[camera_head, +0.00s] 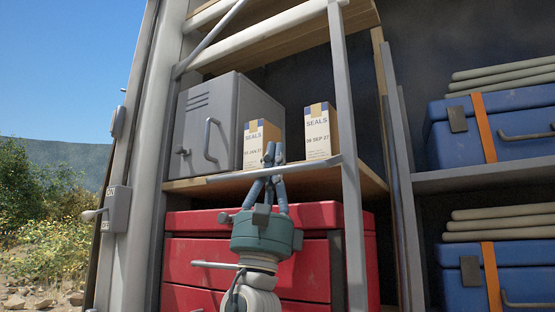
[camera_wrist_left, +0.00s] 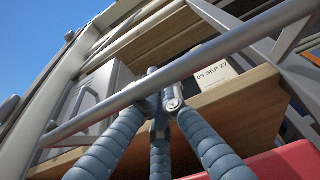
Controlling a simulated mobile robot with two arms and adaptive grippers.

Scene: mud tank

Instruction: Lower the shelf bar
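The shelf bar (camera_head: 315,165) is a thin grey rod running across the front of the middle shelf, its right end by a grey upright. In the left wrist view the bar (camera_wrist_left: 235,42) crosses diagonally. My left gripper (camera_head: 272,148) reaches up from below, its blue-grey fingers drawn together at the bar with tips rising above it. In the left wrist view the gripper (camera_wrist_left: 163,88) has fingers on both sides of the bar, closed around it; the exact contact is partly hidden. My right gripper is not in view.
Two SEALS boxes (camera_head: 262,143) (camera_head: 320,133) and a grey metal case (camera_head: 208,125) stand on the wooden shelf (camera_head: 368,178) behind the bar. A red drawer chest (camera_head: 190,250) sits below. Blue cases (camera_head: 510,112) fill the right shelves. A door frame (camera_head: 150,150) stands left.

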